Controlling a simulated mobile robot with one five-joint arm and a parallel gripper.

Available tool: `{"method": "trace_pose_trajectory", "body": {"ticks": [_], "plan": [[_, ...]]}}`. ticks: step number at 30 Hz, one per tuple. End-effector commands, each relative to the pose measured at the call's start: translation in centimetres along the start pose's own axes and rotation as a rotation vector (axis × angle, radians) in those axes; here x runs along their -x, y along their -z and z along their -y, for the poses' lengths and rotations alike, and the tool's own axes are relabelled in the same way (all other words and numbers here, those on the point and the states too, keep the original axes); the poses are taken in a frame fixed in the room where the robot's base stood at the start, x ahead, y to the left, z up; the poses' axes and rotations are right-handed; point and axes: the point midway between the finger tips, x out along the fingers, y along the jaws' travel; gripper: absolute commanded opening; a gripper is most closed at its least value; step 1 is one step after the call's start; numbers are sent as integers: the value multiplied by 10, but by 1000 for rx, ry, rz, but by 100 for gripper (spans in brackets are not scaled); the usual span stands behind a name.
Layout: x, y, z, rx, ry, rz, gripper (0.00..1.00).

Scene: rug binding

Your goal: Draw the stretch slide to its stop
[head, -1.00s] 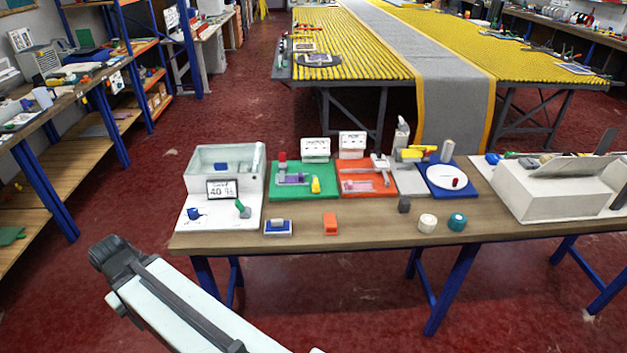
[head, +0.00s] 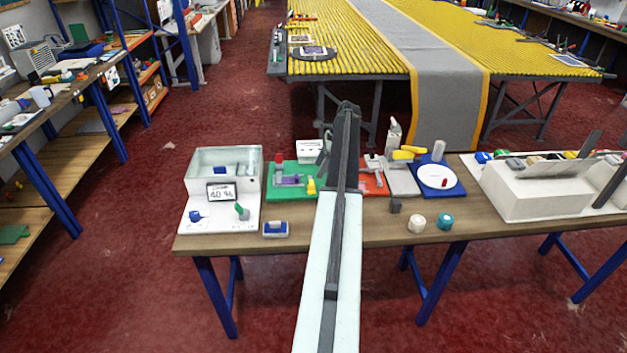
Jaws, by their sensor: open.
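I cannot tell for sure which part is the stretch slide. A green board (head: 280,193) on the table bears a purple piece (head: 289,180), a grey post with a red top and a yellow knob (head: 311,186). A red-orange board (head: 378,190) beside it carries a grey fixture (head: 375,170); my arm hides its left part. My gripper (head: 324,152) is open, seen small and dark at the far end of my arm, in line with the gap between the boards. Its height above them is unclear, and I see nothing in it.
A white station (head: 190,222) with a clear bin and display stands at left. A blue-and-white block (head: 275,229), a dark cube (head: 395,205), a white roll (head: 416,223) and a teal roll (head: 445,221) line the front. A blue board (head: 451,189) and white box (head: 540,190) stand right.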

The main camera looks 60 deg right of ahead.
Motion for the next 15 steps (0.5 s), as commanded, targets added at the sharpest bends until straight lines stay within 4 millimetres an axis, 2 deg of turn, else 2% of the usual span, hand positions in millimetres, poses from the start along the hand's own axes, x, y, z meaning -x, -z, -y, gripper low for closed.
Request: {"method": "trace_pose_trajectory", "body": {"ticks": [4, 8, 15], "plan": [[-2, 2, 0, -5, 1, 1, 58], [-14, 3, -1, -4, 0, 0, 58], [-58, 5, -1, -1, 0, 0, 58]]}}
